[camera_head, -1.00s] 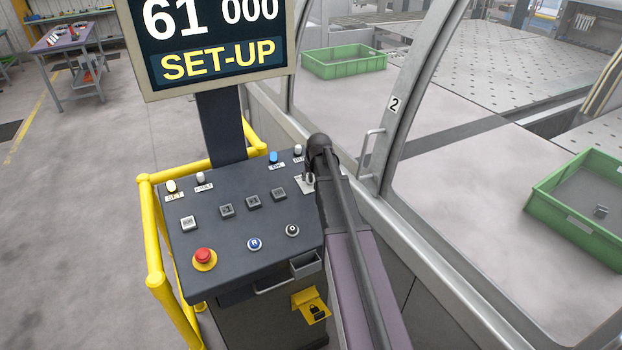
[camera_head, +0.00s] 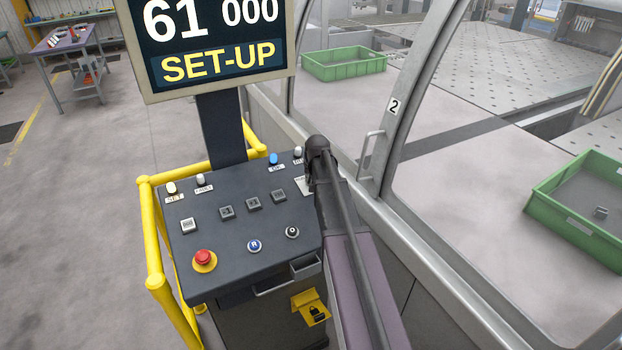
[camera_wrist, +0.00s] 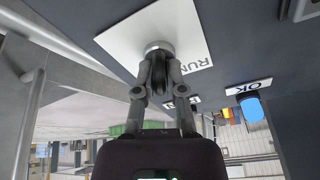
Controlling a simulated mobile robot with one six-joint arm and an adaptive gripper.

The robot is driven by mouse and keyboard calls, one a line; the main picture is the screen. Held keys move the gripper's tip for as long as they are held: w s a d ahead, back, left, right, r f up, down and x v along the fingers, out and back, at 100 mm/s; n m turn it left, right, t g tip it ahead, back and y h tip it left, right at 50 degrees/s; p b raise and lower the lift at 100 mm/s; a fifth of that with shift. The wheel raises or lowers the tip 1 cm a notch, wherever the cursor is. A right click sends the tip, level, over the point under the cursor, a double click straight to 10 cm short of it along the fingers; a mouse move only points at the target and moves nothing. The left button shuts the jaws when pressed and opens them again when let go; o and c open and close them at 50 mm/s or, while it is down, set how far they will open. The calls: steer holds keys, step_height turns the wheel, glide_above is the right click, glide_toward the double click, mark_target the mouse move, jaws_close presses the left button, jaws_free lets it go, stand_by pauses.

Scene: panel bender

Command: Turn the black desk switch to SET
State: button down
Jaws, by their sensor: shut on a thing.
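The black desk switch (camera_wrist: 158,76) stands on a silver round base on a white plate (camera_wrist: 118,35) in the wrist view. The letters RUN show on this plate, upside down. My gripper (camera_wrist: 158,66) is shut on the switch, one finger on each side of it. In the head view, the plate (camera_head: 303,186) shows at the right edge of the dark sloped desk (camera_head: 225,265). My wrist and arm cover the switch and most of the plate there. The switch's pointer and the SET marking cannot be made out.
A screen (camera_head: 215,45) above the desk reads SET-UP. The desk holds a red stop button (camera_head: 204,257), a blue R button (camera_head: 254,245), a blue lamp (camera_head: 273,158) and several square buttons. A yellow rail (camera_head: 152,235) runs along its left. The machine frame (camera_head: 400,110) rises close right.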

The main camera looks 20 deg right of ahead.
steer(key=shift+m, duration=0.6)
steer(key=c, duration=0.7)
jaws_free()
steer(key=shift+f, duration=0.1)
steer(key=shift+n, duration=0.4)
